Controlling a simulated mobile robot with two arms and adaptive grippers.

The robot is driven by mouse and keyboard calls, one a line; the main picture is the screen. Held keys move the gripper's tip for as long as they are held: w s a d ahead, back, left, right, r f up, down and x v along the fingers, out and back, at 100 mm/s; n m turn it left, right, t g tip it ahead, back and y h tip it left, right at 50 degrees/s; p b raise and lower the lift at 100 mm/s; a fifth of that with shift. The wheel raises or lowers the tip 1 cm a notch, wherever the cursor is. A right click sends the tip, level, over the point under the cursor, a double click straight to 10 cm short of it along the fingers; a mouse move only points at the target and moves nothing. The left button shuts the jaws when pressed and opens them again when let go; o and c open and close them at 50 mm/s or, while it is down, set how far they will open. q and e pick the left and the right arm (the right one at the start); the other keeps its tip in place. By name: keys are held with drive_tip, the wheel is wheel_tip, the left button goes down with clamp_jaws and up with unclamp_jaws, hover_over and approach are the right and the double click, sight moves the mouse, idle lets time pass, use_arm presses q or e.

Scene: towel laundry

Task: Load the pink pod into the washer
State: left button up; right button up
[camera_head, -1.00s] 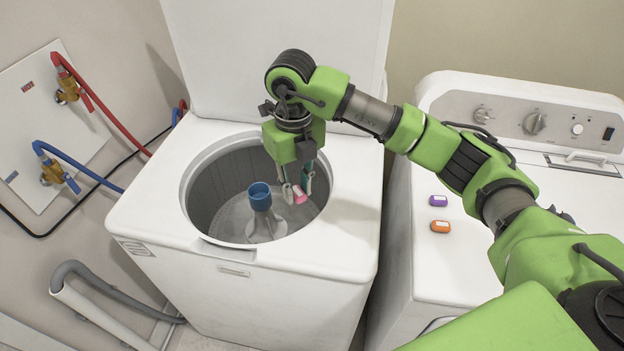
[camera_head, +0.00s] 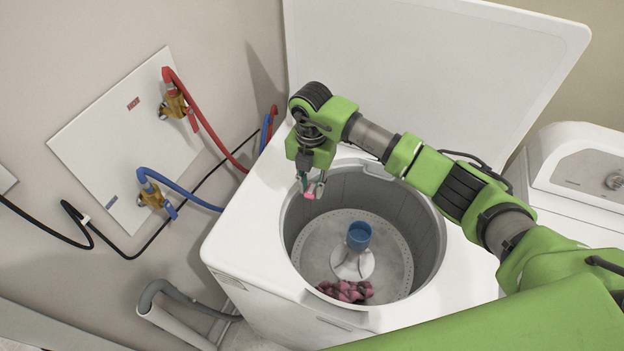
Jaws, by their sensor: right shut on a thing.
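The washer (camera_head: 262,268) is a white top-loader with its lid (camera_head: 440,75) raised. Its round drum opening shows a blue-topped agitator (camera_head: 358,236) in the middle. My right gripper (camera_head: 310,190) is shut on the small pink pod (camera_head: 309,195), which hangs between its fingertips. The gripper points down at the back left edge of the drum opening; I cannot tell its exact height. A crumpled pink and dark cloth (camera_head: 346,291) lies on the drum floor near the front. My left gripper is not in view.
A white wall panel (camera_head: 125,150) with red and blue hoses stands left of the washer. A grey drain pipe (camera_head: 165,300) is low at the left. A second white machine (camera_head: 580,190) stands at the right, partly hidden by my right arm.

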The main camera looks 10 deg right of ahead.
wheel_tip(320, 180, down, 27)
drive_tip(key=b, duration=1.9)
drive_tip(key=shift+s+d+r, duration=0.1)
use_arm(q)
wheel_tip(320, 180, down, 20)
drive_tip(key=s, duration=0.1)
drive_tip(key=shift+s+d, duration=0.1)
use_arm(e)
drive_tip(key=o, duration=1)
drive_tip(key=shift+c, duration=0.2)
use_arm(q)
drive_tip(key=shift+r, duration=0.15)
use_arm(e)
drive_tip(key=shift+r, duration=0.15)
